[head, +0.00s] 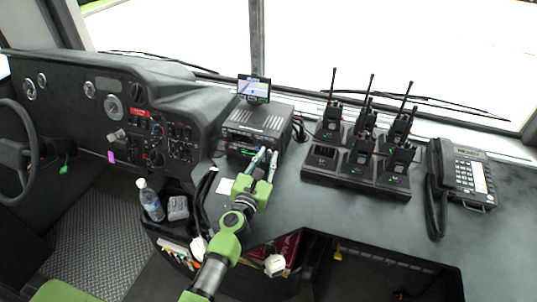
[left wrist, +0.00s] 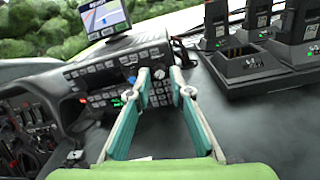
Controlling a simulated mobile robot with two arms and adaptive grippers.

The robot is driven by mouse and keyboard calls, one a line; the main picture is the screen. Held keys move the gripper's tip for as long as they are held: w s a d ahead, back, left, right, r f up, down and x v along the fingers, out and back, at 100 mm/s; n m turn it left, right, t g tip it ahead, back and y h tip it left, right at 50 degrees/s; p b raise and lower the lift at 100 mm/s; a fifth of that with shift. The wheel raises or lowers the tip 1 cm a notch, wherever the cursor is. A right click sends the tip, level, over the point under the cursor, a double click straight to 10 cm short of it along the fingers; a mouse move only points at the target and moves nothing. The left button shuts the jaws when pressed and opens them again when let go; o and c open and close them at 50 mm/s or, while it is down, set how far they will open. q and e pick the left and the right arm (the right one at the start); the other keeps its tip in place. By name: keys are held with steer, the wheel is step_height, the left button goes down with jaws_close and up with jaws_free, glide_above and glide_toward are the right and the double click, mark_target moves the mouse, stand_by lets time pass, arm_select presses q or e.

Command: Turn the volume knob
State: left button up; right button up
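A black radio unit (head: 257,122) sits on the dashboard, and it fills the middle of the left wrist view (left wrist: 105,72). Its front carries a display and many small buttons. A small round pale knob (left wrist: 158,74) shows on its front between my fingertips in the left wrist view; I cannot tell for sure that it is the volume knob. My left gripper (head: 268,160) is open and empty in front of the radio's right part. Its two fingers also show in the left wrist view (left wrist: 160,80); I cannot tell whether they touch the radio. My right gripper is not in view.
A small navigation screen (head: 254,88) stands above the radio. A charger base (head: 320,178) with several walkie-talkies and a desk phone (head: 470,178) are to the right. A water bottle (head: 150,200) stands in a holder at left. The dash top in front of the charger is clear.

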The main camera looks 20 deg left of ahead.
arm_select(q)
steer(key=shift+w, duration=0.9)
steer(key=shift+c, duration=0.5)
jaws_close()
